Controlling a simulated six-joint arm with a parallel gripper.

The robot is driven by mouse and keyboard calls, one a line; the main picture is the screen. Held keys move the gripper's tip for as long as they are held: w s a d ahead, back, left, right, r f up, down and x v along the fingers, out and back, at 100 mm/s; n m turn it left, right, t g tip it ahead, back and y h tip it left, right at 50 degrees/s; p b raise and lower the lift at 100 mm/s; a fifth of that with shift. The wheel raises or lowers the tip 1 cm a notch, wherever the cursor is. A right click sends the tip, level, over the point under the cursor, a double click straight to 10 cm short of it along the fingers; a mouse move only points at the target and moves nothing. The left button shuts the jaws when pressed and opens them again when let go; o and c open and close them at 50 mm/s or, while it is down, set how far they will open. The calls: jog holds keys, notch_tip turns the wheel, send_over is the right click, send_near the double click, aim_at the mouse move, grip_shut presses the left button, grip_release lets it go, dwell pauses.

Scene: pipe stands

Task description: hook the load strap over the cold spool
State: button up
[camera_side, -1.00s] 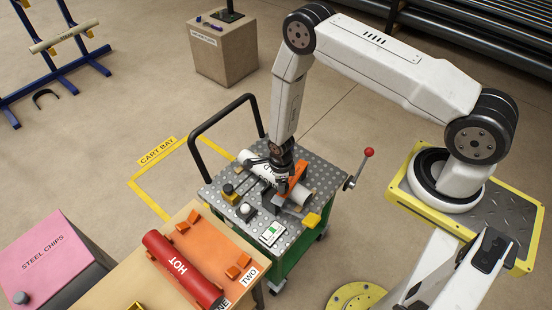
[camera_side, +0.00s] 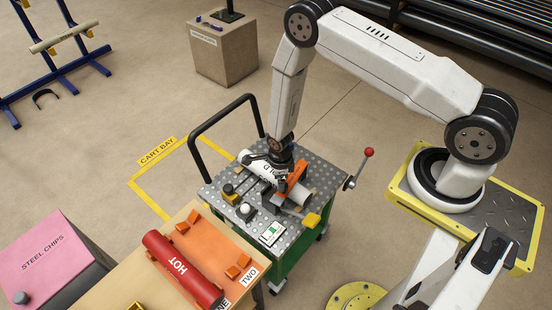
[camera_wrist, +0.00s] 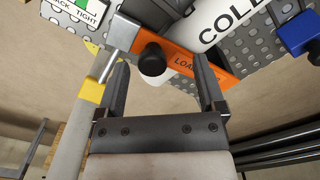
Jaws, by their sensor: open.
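The cold spool (camera_side: 301,197) is a white cylinder lying on the grey perforated cart top. It also shows at the top of the wrist view (camera_wrist: 214,20) with its COLD lettering. The orange load strap (camera_side: 293,182) crosses it near its right end. In the wrist view the strap (camera_wrist: 185,60) passes in front of the spool, with a black knob on it. I cannot tell if its end is hooked. My gripper (camera_wrist: 162,72) is open, its fingers on either side of the strap's knob. In the side view my gripper (camera_side: 281,164) is above the spool and partly hides it.
A red HOT spool (camera_side: 180,268) lies on the orange-topped bench at front left. The cart top (camera_side: 322,176) also carries a white-green card (camera_side: 272,233) and small yellow blocks. A black handle (camera_side: 204,126) rises behind the cart, and a red-knobbed lever (camera_side: 368,153) sticks out right.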

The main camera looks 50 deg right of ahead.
jog(key=shift+r, duration=2.75)
jog(key=shift+r, duration=0.1)
notch_tip(320, 180, up, 16)
jog(key=s+n+t, duration=0.1)
jog(key=n, duration=1.2)
jog(key=s+r+n+t, duration=0.1)
jog(key=s+r+n, duration=0.7)
jog(key=r+n, duration=0.3)
jog(key=shift+s+r+n+t, duration=0.15)
jog(key=shift+s+n+t, duration=0.2)
jog(key=shift+n, duration=1.05)
jog(key=shift+w+d, duration=0.1)
